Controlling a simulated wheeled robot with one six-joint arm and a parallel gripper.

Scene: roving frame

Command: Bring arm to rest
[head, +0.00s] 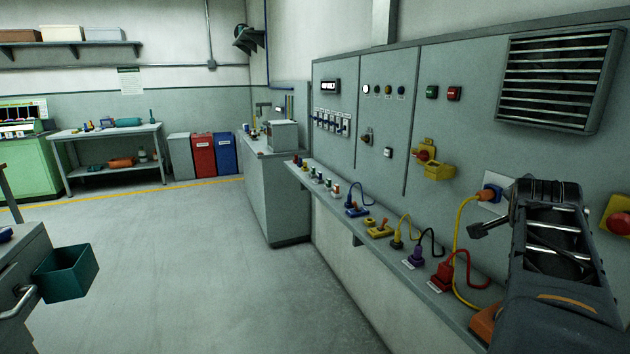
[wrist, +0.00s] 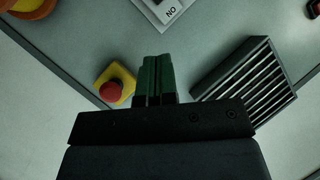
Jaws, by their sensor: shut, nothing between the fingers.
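My arm (head: 560,260) is raised at the right of the head view, in front of the grey panel wall (head: 385,130). In the wrist view my gripper (wrist: 156,60) shows as two dark green fingers pressed together, with nothing between them. Its fingers point toward the panel, between a red push button on a yellow base (wrist: 113,90) and a slatted vent (wrist: 243,82). I see no contact with either. In the head view the fingertips cannot be made out clearly.
A narrow ledge (head: 348,222) below the panel carries several coloured plugs, among them a red plug (head: 443,276). A yellow cable (head: 457,240) hangs from a blue-and-orange plug close to my arm. A teal bin (head: 66,272) is at the left. The floor (head: 200,265) between is clear.

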